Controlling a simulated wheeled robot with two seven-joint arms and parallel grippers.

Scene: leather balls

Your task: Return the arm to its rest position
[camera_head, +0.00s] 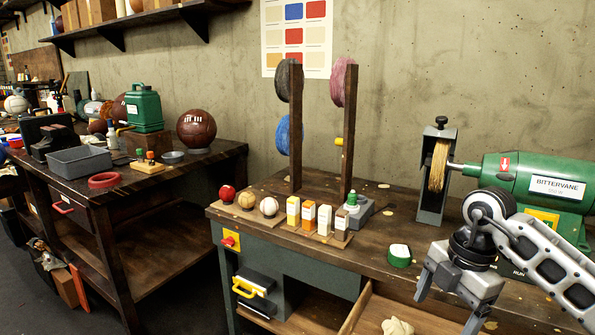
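My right gripper (451,308) hangs at the lower right, its arm coming in from the right edge. Its two fingers are spread apart with nothing between them, pointing down near the front edge of the wooden workbench (385,235). My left gripper and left arm are not in view.
A green grinding motor (530,180) stands behind my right arm. A round green tin (399,255) lies left of the gripper. Small balls, bottles and an upright wooden rack (348,130) stand further left. An open drawer (410,318) juts out below.

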